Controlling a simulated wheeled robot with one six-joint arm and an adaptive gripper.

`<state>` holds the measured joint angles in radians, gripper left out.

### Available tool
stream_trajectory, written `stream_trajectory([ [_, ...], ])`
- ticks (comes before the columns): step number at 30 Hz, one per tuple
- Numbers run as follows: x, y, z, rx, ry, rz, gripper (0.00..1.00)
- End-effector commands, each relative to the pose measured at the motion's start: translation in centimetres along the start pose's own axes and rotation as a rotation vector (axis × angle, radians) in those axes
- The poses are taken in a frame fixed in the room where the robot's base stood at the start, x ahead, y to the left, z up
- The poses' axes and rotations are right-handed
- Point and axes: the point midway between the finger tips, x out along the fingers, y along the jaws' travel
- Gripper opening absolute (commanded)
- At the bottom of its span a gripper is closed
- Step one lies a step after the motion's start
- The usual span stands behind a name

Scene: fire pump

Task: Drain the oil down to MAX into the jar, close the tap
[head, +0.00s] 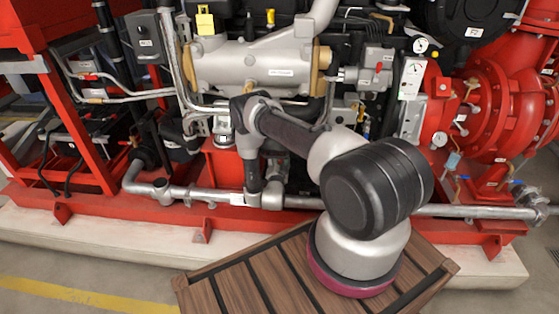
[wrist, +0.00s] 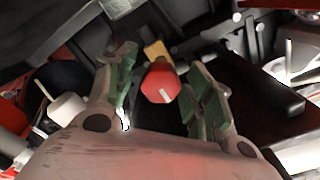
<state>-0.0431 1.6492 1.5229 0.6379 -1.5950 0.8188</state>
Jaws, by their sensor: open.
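A red, faceted knob (wrist: 161,84) with a white mark on its face shows in the wrist view, with a small brass-yellow part (wrist: 156,51) behind it. It looks like the tap's handle. My gripper (wrist: 162,68) is open, with one green-padded finger on each side of the knob. A gap shows between the knob and each finger, and nothing is gripped. In the head view my arm reaches to the engine's lower front, and I cannot clearly make out the gripper or the knob there. I cannot identify the jar, the oil level or the MAX mark in either view.
The engine's grey cylinder (head: 255,65) and grey pipes stand above and around my arm. A long grey pipe (head: 455,211) runs along the red base frame. A red pump (head: 500,110) stands at the right. A slatted wooden platform (head: 240,290) lies in front.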

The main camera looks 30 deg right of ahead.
Motion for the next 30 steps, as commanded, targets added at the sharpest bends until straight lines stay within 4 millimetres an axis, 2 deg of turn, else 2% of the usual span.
stream_trajectory([
  [5,-2.1,0.0,0.1,-0.003,-0.004,0.0,0.53],
  [12,-7.5,0.0,0.1,-0.004,-0.005,-0.001,0.53],
  [18,-10.8,0.0,0.1,-0.001,-0.003,-0.001,0.53],
  [23,-11.9,0.0,0.1,-0.001,-0.002,0.0,0.53],
  [30,-12.0,0.0,0.0,-0.001,-0.001,0.0,0.53],
])
